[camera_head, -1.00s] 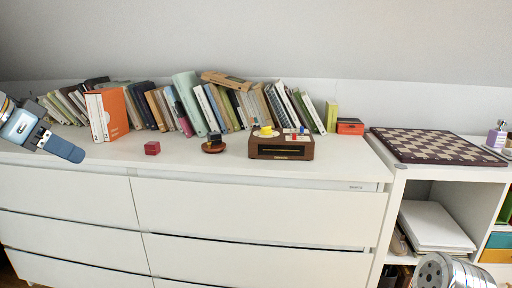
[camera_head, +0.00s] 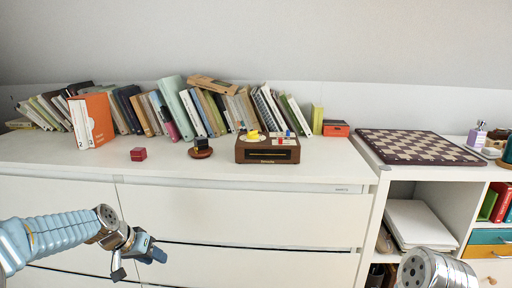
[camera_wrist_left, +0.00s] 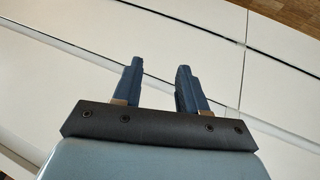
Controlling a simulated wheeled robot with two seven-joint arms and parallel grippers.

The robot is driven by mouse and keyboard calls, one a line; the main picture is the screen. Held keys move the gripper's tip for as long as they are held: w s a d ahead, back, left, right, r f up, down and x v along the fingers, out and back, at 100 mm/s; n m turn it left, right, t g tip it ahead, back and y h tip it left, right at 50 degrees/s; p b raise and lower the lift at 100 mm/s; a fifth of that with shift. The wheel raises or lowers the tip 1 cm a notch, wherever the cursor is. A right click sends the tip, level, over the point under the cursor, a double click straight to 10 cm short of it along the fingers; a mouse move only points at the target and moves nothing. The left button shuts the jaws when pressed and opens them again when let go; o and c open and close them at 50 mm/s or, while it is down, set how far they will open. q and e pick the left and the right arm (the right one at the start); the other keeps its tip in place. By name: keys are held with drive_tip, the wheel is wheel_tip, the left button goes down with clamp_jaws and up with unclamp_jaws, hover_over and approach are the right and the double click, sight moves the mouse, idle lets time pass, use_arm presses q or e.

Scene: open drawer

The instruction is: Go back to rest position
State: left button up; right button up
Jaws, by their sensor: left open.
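My left gripper (camera_head: 138,262) is low in front of the white dresser's drawer fronts in the head view, below the dresser top. Its two blue fingers are apart and empty, as the left wrist view (camera_wrist_left: 157,82) also shows. It touches nothing that I can see. My left arm comes in from the lower left. The white dresser (camera_head: 240,208) has its drawers looking closed in the visible part. My right gripper is not in view; a metallic part of mine shows at the lower right.
On the dresser top are a row of books (camera_head: 215,108), a red cube (camera_head: 138,154), a small dark object on a round base (camera_head: 200,149) and a brown box (camera_head: 267,152). A chessboard (camera_head: 415,147) lies on the shelf unit at right. The dresser's front edge is clear.

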use_arm(q)
drive_tip(key=s+d+f+n+g, duration=0.1)
drive_tip(key=s+d+f, duration=0.15)
drive_tip(key=f, duration=0.45)
drive_tip(key=s+d+f+g, duration=0.1)
drive_tip(key=s+d+f, duration=0.1)
drive_tip(key=d+f, duration=0.35)
drive_tip(key=s+d+f+n+g+p, duration=0.1)
drive_tip(key=s+d+f, duration=0.3)
drive_tip(key=s+f, duration=0.4)
drive_tip(key=s+d+f+g, duration=0.1)
drive_tip(key=s+d+f, duration=0.4)
drive_tip(key=s+f, duration=0.4)
drive_tip(key=s, duration=0.6)
drive_tip(key=shift+d+n+p, duration=0.15)
drive_tip(key=shift+n+p, duration=0.2)
drive_tip(key=shift+n, duration=0.05)
